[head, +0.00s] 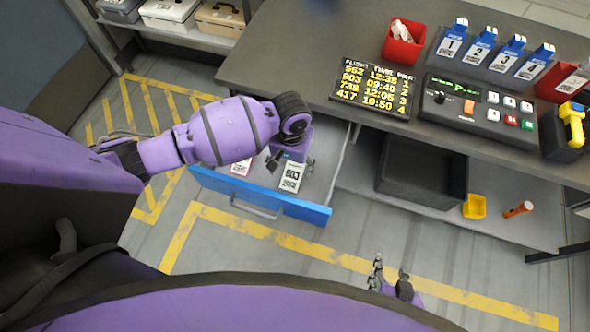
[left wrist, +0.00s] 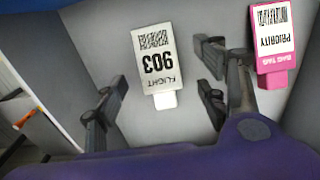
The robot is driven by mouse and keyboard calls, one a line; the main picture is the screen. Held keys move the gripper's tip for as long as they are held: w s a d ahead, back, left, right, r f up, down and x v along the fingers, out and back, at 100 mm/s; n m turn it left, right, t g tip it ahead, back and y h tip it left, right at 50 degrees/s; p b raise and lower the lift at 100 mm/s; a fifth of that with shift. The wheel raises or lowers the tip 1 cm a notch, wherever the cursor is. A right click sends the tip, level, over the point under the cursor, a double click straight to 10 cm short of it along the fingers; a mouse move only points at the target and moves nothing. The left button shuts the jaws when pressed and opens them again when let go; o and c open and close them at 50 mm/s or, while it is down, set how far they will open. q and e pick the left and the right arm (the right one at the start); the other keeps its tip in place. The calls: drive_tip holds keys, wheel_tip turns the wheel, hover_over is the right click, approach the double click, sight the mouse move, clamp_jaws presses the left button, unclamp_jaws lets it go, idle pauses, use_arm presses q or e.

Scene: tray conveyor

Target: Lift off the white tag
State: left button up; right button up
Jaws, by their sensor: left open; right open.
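The white tag (head: 291,178), printed FLIGHT 903 with a barcode, lies in the open blue-fronted drawer (head: 262,196). In the left wrist view the white tag (left wrist: 156,60) sits between the fingers of my left gripper (left wrist: 160,92), with gaps on both sides. My left gripper (head: 290,162) is open and empty, reaching down into the drawer over the tag. A pink PRIORITY tag (left wrist: 276,50) lies to the right, beside the right finger; in the head view this tag (head: 242,166) is partly hidden by my arm. My right gripper (head: 390,280) is open and empty above the floor.
The drawer's walls are close around my left gripper. The desk (head: 290,50) above carries a flight board (head: 373,88), a control panel (head: 478,112), a red bin (head: 404,46) and several blue numbered tags. A dark crate (head: 420,175) stands on the shelf below.

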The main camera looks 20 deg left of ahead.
sight(293, 173)
use_arm(q)
wheel_tip(293, 173, down, 4)
drive_tip(key=shift+s+d+r, duration=0.1)
drive_tip(key=shift+s, duration=0.05)
drive_tip(key=shift+f, duration=0.4)
drive_tip(key=shift+c, duration=1.4)
drive_tip(key=c, duration=1)
drive_tip(key=shift+r, duration=0.35)
wheel_tip(293, 173, up, 10)
drive_tip(key=shift+f+p, duration=0.25)
drive_tip(key=shift+p, duration=0.2)
